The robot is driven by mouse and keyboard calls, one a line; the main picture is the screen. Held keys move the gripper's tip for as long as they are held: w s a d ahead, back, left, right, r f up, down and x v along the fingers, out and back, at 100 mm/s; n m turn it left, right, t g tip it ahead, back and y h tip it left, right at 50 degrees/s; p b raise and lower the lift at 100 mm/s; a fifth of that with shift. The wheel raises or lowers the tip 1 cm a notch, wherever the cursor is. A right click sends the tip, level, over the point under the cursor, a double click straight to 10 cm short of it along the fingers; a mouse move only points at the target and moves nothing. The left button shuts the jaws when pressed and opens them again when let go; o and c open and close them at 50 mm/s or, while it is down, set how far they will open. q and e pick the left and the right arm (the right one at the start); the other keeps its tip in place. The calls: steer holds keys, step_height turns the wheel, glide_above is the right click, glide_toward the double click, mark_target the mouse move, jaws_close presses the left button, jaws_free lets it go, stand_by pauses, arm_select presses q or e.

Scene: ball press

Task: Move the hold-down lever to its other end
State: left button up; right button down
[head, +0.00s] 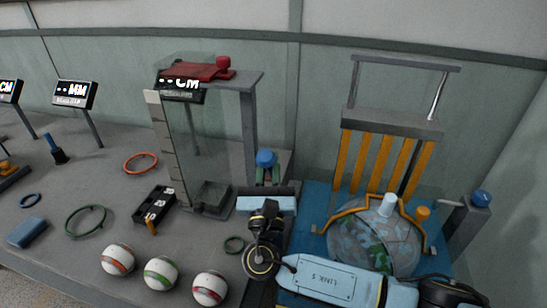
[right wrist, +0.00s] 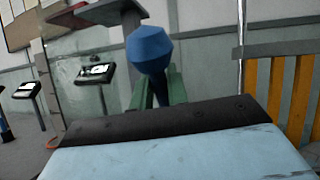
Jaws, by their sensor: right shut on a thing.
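A blue-knobbed lever (head: 265,157) stands upright left of the glass-like ball (head: 370,240), beside the grey frame. My right gripper (head: 268,174) comes in from below, its green fingers on either side of the lever just under the knob. In the right wrist view, the faceted blue knob (right wrist: 149,48) rises above the fingers and its blue stem shows between them. My right gripper is shut on the lever. The lever's lower end and pivot are hidden behind my gripper. A second blue knob (head: 481,197) sits on a grey post right of the ball. My left gripper is out of view.
A tall grey frame with a clear panel and red-topped part (head: 195,71) stands behind left. An orange-slatted frame (head: 385,165) rises behind the ball. Striped balls (head: 160,272), rings (head: 85,221) and a black tray (head: 155,206) lie on the left table.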

steer(key=shift+s+a+f, duration=0.1)
steer(key=shift+s+f, duration=0.2)
steer(key=shift+f, duration=0.1)
steer(key=shift+s+t, duration=0.1)
steer(key=shift+t, duration=0.2)
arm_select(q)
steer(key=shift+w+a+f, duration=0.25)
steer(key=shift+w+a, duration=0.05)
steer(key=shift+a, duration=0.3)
arm_select(e)
steer(key=c, duration=1.4)
jaws_free()
steer(key=shift+r, duration=0.15)
steer(key=shift+c, duration=0.2)
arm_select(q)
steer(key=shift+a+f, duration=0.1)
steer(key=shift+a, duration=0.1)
arm_select(e)
steer(key=v, duration=1.3)
steer(key=shift+s, duration=0.2)
